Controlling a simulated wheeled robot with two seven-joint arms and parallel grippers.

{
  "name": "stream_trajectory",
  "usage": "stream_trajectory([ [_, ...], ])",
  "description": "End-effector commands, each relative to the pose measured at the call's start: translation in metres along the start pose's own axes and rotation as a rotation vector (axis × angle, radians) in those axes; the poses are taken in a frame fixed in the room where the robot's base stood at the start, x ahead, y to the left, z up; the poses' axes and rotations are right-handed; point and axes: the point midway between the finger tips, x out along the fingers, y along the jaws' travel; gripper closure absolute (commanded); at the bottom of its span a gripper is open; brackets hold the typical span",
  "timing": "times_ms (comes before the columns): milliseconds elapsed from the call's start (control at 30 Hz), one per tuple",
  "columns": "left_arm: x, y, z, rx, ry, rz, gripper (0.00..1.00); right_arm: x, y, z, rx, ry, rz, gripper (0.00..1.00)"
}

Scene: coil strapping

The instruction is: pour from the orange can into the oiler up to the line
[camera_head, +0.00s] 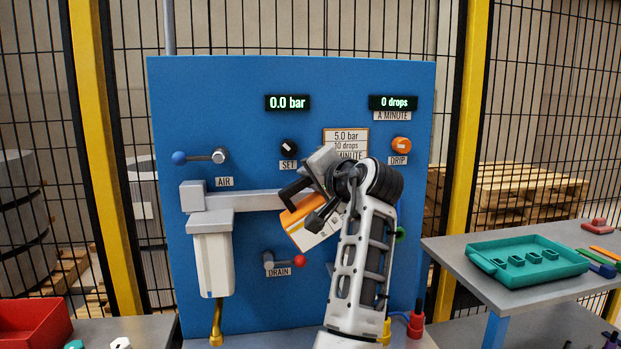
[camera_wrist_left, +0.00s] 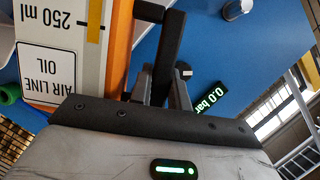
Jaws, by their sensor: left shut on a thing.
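The orange can (camera_head: 306,226), orange and white, is held tilted in front of the blue panel. In the left wrist view the can (camera_wrist_left: 62,60) shows its "AIR LINE OIL" label and a "250 ml" mark. My left gripper (camera_head: 304,205) is shut on the can's black handle, which also shows in the left wrist view (camera_wrist_left: 170,50). I cannot make out the oiler or its line; my left arm covers that part of the panel. The can's spout and any flow are not clear. My right gripper is not in view.
The blue panel (camera_head: 245,130) reads 0.0 bar and 0 drops a minute. It carries a white bowl (camera_head: 213,265), an air lever (camera_head: 200,157), an orange drip knob (camera_head: 401,144) and a red-tipped drain lever (camera_head: 298,261). A teal tray (camera_head: 545,277) sits on the right table; a red bin (camera_head: 35,325) stands left.

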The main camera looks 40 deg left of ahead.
Motion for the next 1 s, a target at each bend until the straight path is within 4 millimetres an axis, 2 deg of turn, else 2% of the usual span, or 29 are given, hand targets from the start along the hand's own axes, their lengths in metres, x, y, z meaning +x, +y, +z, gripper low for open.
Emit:
stream_trajectory([
  [200, -0.0004, 0.0026, -0.0024, 0.076, 0.001, -0.032, 1.00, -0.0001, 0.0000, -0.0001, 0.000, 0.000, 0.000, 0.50],
  [1000, -0.0016, 0.0097, -0.0049, 0.169, 0.001, -0.065, 1.00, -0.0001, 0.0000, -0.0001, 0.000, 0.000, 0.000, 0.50],
])
